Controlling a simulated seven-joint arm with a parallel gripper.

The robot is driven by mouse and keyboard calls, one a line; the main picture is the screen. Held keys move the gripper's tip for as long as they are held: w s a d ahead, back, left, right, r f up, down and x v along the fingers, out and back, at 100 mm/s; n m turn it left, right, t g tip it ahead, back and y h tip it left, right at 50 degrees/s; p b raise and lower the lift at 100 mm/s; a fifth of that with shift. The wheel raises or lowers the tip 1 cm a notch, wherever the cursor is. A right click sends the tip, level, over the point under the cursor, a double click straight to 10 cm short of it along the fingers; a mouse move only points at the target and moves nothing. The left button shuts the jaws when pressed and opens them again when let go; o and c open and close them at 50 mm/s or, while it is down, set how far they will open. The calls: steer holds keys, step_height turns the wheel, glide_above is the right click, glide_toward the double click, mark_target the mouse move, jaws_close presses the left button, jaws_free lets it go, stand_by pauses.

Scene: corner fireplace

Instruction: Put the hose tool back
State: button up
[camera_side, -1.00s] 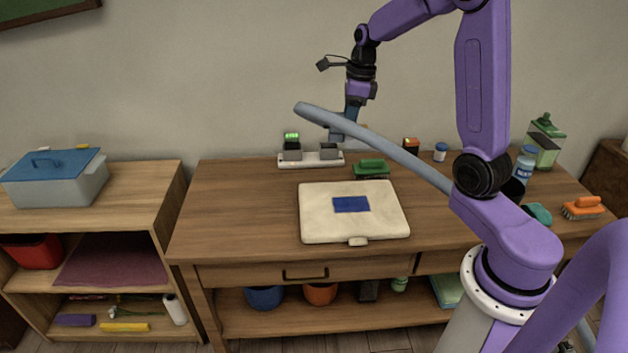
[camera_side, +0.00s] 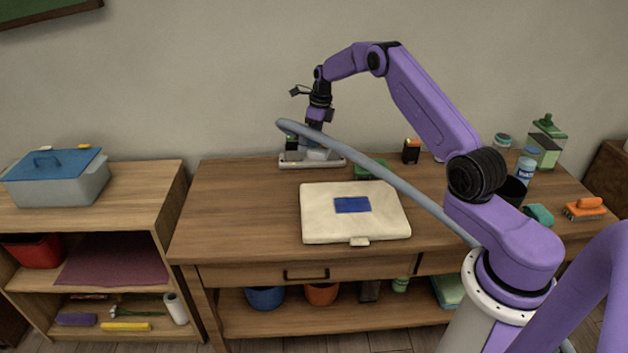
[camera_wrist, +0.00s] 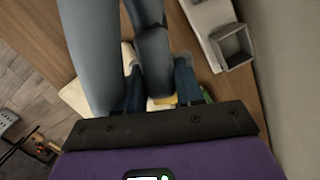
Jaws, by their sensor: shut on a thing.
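The grey-blue hose (camera_side: 405,186) arcs from my gripper to the right across my arm's front. My gripper (camera_side: 314,142) points down at the back of the desk and is shut on the hose tool. In the wrist view the grey tool (camera_wrist: 152,55) lies between the two fingers (camera_wrist: 160,88), with the thick hose (camera_wrist: 92,50) beside it. A pale base with grey sockets (camera_side: 290,163) sits on the desk below my gripper. One open, empty-looking socket (camera_wrist: 234,46) shows right of the tool in the wrist view. The hose and gripper partly hide the sockets in the side view.
A cream case (camera_side: 325,225) with a blue patch lies in front of the base. A green brush (camera_side: 365,170) is close to the base's right. A black-and-orange box (camera_side: 411,151) and bottles stand further right. The desk's left part is clear.

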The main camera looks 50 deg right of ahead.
steer(key=shift+w+d+f, duration=0.1)
steer(key=shift+w+f, duration=0.05)
steer(key=shift+f, duration=0.2)
steer(key=shift+w+f, duration=0.1)
steer(key=shift+f, duration=4.95)
steer(key=shift+f, duration=0.15)
steer(key=o, duration=0.9)
steer(key=shift+o, duration=0.2)
